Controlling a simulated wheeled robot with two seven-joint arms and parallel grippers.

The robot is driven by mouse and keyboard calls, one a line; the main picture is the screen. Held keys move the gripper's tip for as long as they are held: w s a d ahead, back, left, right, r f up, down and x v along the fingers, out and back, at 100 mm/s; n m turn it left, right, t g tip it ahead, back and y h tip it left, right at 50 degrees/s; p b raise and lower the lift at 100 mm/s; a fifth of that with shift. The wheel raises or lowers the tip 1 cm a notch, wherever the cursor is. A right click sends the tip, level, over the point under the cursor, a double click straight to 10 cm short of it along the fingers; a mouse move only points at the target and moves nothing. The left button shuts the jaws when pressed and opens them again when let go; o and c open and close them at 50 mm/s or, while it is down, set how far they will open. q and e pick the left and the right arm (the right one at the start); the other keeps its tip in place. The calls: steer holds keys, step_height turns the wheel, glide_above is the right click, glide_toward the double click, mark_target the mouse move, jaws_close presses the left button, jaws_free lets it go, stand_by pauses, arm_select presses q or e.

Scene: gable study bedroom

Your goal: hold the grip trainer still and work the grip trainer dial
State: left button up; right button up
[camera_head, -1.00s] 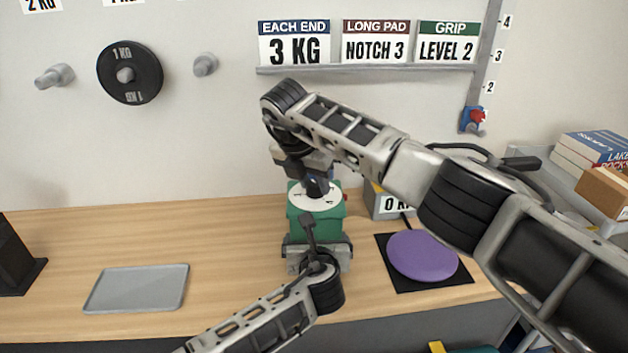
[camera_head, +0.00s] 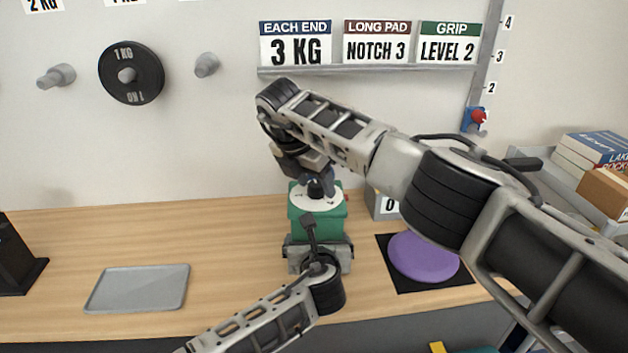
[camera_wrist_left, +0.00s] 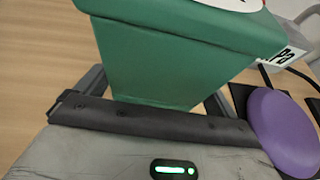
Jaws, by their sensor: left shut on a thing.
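The grip trainer is a green block (camera_head: 318,226) on the desk, also filling the top of the left wrist view (camera_wrist_left: 175,62). Its white round dial plate (camera_head: 330,202) lies on top, with a dark knob (camera_head: 315,188) at the middle. My left gripper (camera_head: 318,246) is shut on the lower part of the green block; its dark jaw crosses the block's base in the left wrist view. My right gripper (camera_head: 316,178) points down from above, its fingers at the knob. Its wrist hides part of them, so I cannot tell whether they grip it.
A purple disc (camera_head: 422,256) on a black mat lies right of the trainer. A grey box (camera_head: 376,205) stands behind, partly hidden by my right arm. A grey tray (camera_head: 138,288) lies at left, with bare desk around it. Signs above read GRIP LEVEL 2 (camera_head: 447,48), 3 KG and NOTCH 3.

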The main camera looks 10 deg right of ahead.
steer(key=v, duration=1.2)
steer(key=shift+d, duration=0.1)
arm_select(q)
steer(key=o, duration=0.8)
steer(key=shift+c, duration=0.2)
